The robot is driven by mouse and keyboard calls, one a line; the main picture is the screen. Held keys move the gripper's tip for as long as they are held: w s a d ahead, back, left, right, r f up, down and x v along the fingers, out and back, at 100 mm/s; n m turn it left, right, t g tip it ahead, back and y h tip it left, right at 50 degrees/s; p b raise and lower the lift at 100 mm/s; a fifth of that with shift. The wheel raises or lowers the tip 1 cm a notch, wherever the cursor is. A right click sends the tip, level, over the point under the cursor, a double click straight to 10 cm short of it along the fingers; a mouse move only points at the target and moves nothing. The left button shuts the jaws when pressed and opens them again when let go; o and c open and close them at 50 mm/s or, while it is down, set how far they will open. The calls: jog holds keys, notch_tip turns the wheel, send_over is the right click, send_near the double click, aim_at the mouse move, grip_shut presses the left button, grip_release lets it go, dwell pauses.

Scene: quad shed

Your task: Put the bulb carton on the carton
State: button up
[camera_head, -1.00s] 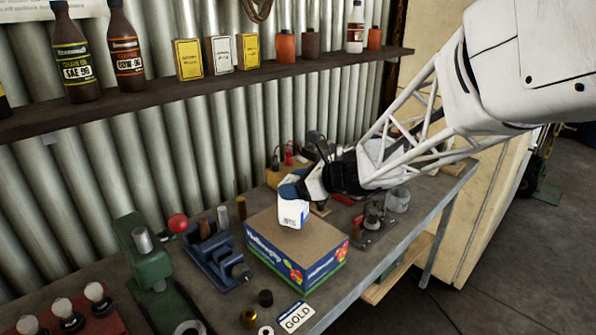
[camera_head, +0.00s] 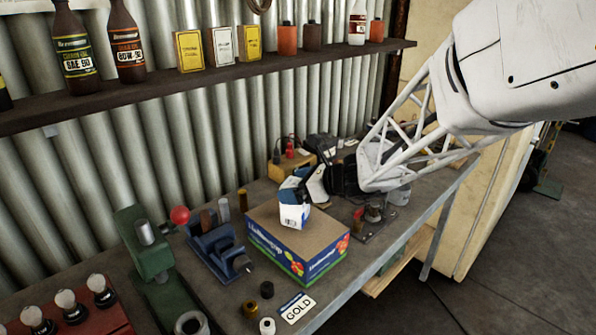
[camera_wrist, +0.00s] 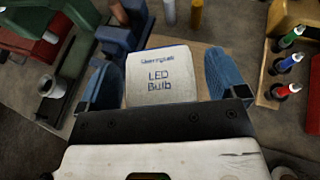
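The bulb carton (camera_head: 294,216) is a small white and blue box, standing upright on the top of the larger blue, green and brown carton (camera_head: 322,235), towards its back left part. In the wrist view the bulb carton (camera_wrist: 160,78) shows its white top marked "LED Bulb". My gripper (camera_head: 296,190) is over the bulb carton, with its blue fingers on either side of it. In the wrist view my gripper (camera_wrist: 163,82) looks open, with narrow gaps between fingers and box. The far finger is mostly hidden in the head view.
A blue vise (camera_head: 217,250) stands close left of the carton, and a green press (camera_head: 148,250) further left. A "GOLD" card (camera_head: 298,308) and small round parts lie in front. Screwdrivers in a wooden stand (camera_wrist: 285,70) are near the right finger. A shelf with bottles (camera_head: 200,82) runs above.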

jog(key=shift+r, duration=0.2)
jog(key=v, duration=1.2)
jog(key=shift+s, duration=0.1)
jog(key=shift+s, duration=0.1)
dwell(0.7)
jog(key=s+d+n+h, duration=0.3)
jog(key=s+n+h, duration=0.1)
jog(key=s+n, duration=0.3)
jog(key=s+d+f+n+g+h, duration=0.1)
jog(key=s+d+n+h, duration=0.2)
jog(key=s+n, duration=0.4)
jog(key=s+d+f+n+g+h, duration=0.1)
jog(key=s+d+n+h, duration=0.3)
jog(key=s+n, duration=0.4)
jog(key=s+h, duration=0.1)
jog(key=s, duration=0.3)
jog(key=shift+s+h, duration=0.3)
jog(key=shift+h, duration=0.1)
